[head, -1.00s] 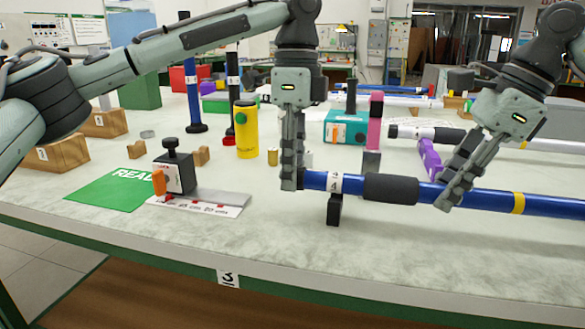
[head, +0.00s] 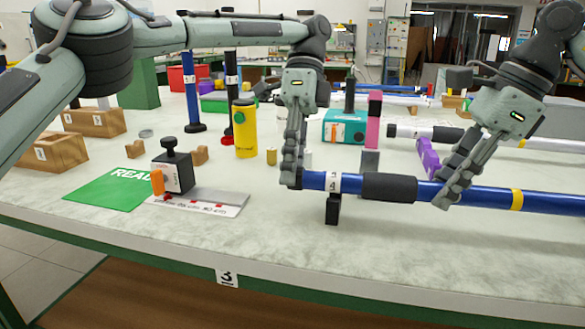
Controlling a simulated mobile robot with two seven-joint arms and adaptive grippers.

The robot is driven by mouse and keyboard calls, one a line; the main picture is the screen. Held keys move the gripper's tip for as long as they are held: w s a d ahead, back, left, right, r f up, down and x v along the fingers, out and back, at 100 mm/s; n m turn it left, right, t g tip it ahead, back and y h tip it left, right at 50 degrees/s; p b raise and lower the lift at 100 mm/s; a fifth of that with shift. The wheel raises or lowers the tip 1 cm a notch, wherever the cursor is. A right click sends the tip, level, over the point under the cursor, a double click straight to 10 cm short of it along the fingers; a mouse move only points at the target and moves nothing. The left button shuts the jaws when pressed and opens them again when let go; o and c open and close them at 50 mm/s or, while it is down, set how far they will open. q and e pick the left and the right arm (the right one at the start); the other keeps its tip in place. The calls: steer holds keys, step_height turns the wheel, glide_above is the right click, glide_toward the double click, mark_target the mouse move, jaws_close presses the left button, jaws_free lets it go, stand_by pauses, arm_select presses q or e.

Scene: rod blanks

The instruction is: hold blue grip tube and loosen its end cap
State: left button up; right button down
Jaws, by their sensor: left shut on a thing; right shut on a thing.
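The blue grip tube (head: 476,194) lies level across the right half of the bench, with a black foam grip (head: 390,188), a yellow band and a white number label near its left end. A small black stand (head: 333,209) is under it near that end. My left gripper (head: 291,180) points down and is shut at the tube's left end. The end cap there is hidden by the fingers. My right gripper (head: 440,200) is shut on the tube just right of the foam grip.
A black clamp block (head: 174,171) stands beside a ruled metal plate and a green mat (head: 110,190) at left. A yellow cylinder (head: 245,130) stands behind. A purple block (head: 428,158) is close behind the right gripper. The bench front is clear.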

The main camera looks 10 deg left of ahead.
arm_select(q)
steer(key=shift+r, duration=0.1)
steer(key=o, duration=1.2)
steer(key=shift+s+d+f+t, duration=0.1)
steer(key=shift+s+f+t, duration=0.1)
steer(key=shift+t, duration=0.1)
